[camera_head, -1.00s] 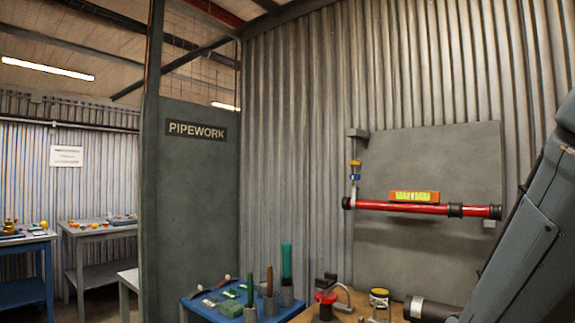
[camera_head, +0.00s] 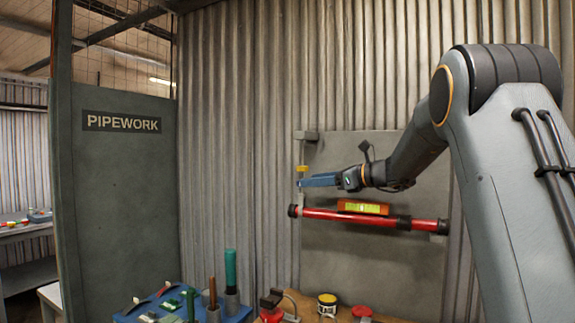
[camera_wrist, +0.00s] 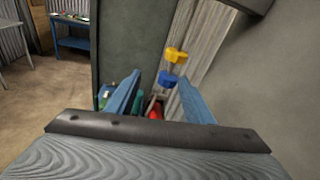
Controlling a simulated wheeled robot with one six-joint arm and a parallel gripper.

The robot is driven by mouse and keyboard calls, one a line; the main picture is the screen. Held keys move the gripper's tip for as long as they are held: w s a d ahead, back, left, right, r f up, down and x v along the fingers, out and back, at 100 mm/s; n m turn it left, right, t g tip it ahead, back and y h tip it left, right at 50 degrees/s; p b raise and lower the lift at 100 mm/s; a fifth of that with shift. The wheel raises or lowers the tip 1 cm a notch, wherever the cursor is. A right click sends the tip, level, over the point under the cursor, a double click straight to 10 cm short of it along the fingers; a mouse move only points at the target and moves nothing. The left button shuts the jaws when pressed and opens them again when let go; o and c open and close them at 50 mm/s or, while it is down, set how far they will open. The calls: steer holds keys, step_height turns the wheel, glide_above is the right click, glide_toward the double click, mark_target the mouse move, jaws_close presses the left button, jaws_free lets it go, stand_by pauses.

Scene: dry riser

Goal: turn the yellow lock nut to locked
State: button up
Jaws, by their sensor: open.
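The yellow lock nut (camera_head: 302,169) sits on the thin upright fitting at the left end of the red pipe (camera_head: 350,217). In the wrist view the yellow nut (camera_wrist: 176,55) is above a blue piece (camera_wrist: 168,79) on the same fitting. My gripper (camera_head: 303,183) has blue fingers and reaches in from the right, just below the yellow nut. In the wrist view my gripper (camera_wrist: 161,78) is open, with the blue piece showing in the gap between the fingertips. Whether the fingers touch anything, I cannot tell.
An orange level (camera_head: 362,207) rests on the red pipe, in front of a grey panel (camera_head: 345,265). Below are a blue table (camera_head: 240,314) with tools and a bench with red and yellow parts. A grey PIPEWORK partition (camera_head: 120,200) stands at the left.

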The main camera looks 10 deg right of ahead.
steer(key=w+a+r+m+y+p, duration=0.1)
steer(key=w+a+r+p, duration=0.1)
steer(key=w+a, duration=0.4)
steer(key=shift+w+r+t+y+p, duration=0.4)
steer(key=shift+w+r, duration=0.2)
steer(key=shift+w, duration=0.35)
steer(key=shift+c, duration=0.2)
steer(key=shift+d, duration=0.1)
steer(key=c, duration=1)
